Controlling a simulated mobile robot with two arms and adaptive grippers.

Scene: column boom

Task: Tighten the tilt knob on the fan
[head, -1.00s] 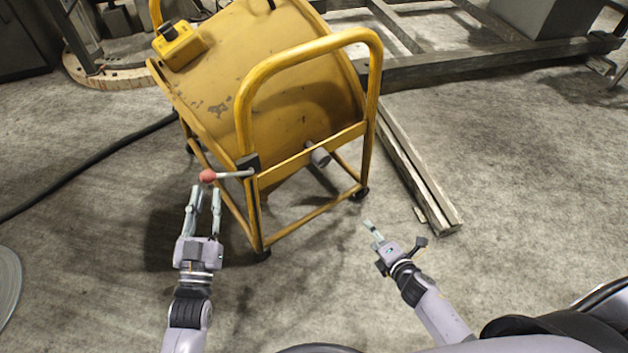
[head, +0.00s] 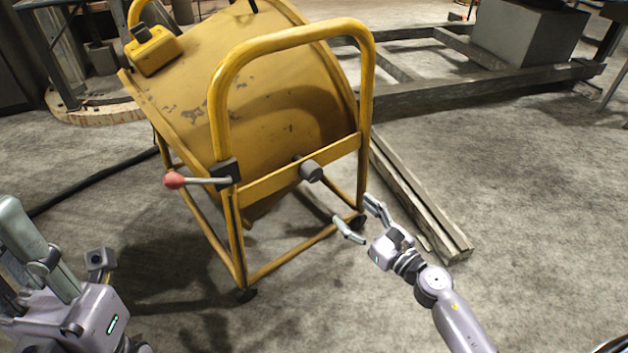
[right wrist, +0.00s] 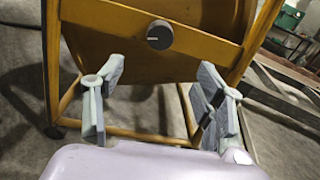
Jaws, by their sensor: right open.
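The fan is a large yellow drum (head: 270,110) tilted in a yellow tubular frame. Its tilt knob (head: 311,171) is a short dark grey cylinder on the frame's front crossbar. In the right wrist view the knob (right wrist: 160,35) shows its round face above and between my fingers. My right gripper (head: 361,218) is open and empty, below and to the right of the knob and apart from it. Its two fingers also show spread in the right wrist view (right wrist: 162,82). My left gripper (head: 42,255) is at the lower left, away from the fan and partly cut off; its finger gap is unclear.
A lever with a red ball end (head: 175,180) sticks out left from the frame. A yellow box (head: 152,50) sits on the drum's upper left. Timber beams (head: 425,200) lie on the floor to the right. A black cable (head: 90,180) runs behind the fan.

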